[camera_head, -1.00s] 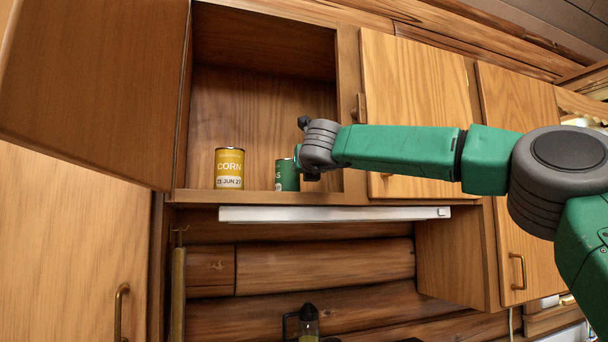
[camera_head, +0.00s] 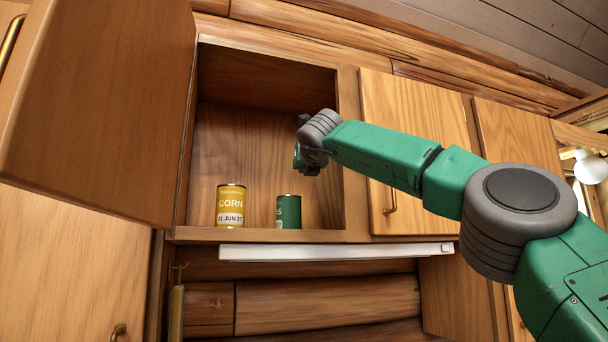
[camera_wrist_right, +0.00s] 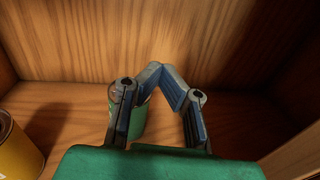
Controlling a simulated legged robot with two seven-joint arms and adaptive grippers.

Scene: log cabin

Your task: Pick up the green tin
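The green tin (camera_head: 289,212) stands upright on the floor of the open cabinet, right of the yellow corn tin. My right gripper (camera_wrist_right: 161,73) reaches into the cabinet from the right. In the head view, my wrist mostly hides its fingers, above and slightly right of the green tin. In the right wrist view the two fingertips come together in a point, with nothing held between them. The green tin (camera_wrist_right: 138,120) shows there partly behind the left finger. My left gripper is in neither view.
The yellow corn tin (camera_head: 230,206) stands left of the green tin, and its edge shows in the wrist view (camera_wrist_right: 16,150). The cabinet door (camera_head: 95,110) hangs open at the left. Closed doors (camera_head: 415,140) lie right of the opening. The cabinet's upper interior is clear.

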